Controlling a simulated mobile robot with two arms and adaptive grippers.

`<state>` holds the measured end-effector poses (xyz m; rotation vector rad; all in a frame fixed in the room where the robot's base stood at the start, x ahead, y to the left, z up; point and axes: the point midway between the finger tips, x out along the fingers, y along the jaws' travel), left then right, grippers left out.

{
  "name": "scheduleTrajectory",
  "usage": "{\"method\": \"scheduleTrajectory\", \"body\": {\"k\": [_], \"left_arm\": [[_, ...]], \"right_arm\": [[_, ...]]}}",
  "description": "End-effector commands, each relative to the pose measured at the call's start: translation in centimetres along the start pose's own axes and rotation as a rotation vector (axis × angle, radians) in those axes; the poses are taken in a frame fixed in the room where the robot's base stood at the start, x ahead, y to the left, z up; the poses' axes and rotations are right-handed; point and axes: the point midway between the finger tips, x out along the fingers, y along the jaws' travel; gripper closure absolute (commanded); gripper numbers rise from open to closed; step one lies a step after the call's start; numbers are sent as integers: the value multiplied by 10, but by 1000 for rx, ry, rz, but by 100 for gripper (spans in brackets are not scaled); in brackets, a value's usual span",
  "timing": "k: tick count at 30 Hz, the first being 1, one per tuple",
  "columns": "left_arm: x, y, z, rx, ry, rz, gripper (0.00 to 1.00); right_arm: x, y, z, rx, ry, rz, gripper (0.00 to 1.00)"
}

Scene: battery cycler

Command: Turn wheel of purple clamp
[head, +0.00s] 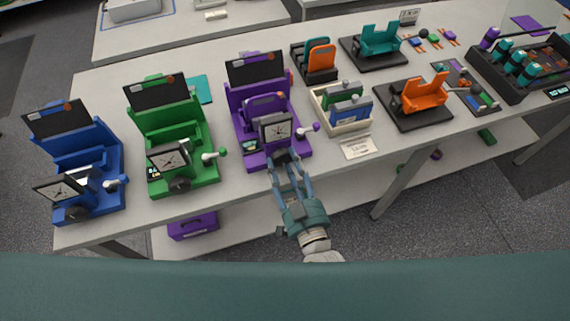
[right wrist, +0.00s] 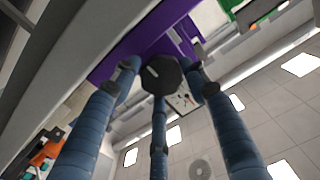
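The purple clamp (head: 248,108) stands upright on the table in the head view, with a dark screen on top, a dial gauge (head: 276,130) in front and a purple-knobbed lever (head: 314,127) at its right. Its dark faceted wheel (right wrist: 162,75) shows in the right wrist view, with a pale line on its face; in the head view it is mostly hidden by my gripper. My right gripper (head: 284,160) is at the clamp's front. Its three fingers are spread around the wheel, with gaps visible beside it. My left gripper is not in view.
A green clamp (head: 168,125) and a blue clamp (head: 80,165) stand to the left. To the right are a cream tray (head: 347,122) with upright modules, a price card (head: 358,147) and an orange fixture (head: 420,95). A purple box (head: 193,226) sits on the lower shelf.

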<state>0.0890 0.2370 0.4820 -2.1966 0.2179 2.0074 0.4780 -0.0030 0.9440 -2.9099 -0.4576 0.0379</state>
Motion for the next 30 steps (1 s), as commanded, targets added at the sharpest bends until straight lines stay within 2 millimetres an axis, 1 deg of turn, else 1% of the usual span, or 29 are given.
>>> {"method": "scheduleTrajectory", "body": {"k": [1, 5, 8, 19, 27, 28, 29, 30], "left_arm": [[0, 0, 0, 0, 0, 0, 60], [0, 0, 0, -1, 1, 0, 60], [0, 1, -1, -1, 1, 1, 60], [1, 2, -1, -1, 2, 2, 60], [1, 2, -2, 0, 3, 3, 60], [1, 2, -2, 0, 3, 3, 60], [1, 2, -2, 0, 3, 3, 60], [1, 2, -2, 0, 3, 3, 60]], "right_arm": [[-1, -1, 3, 0, -7, -2, 82], [-1, -1, 4, 17, -9, -3, 82], [-2, -2, 5, 91, -11, -3, 83], [-3, -3, 8, 278, -19, -2, 84], [-4, -3, 10, 287, -22, -2, 84], [-4, -4, 10, 287, -22, -2, 55], [-4, -4, 10, 287, -22, -2, 50], [-4, -3, 9, 287, -22, -2, 42]]}}
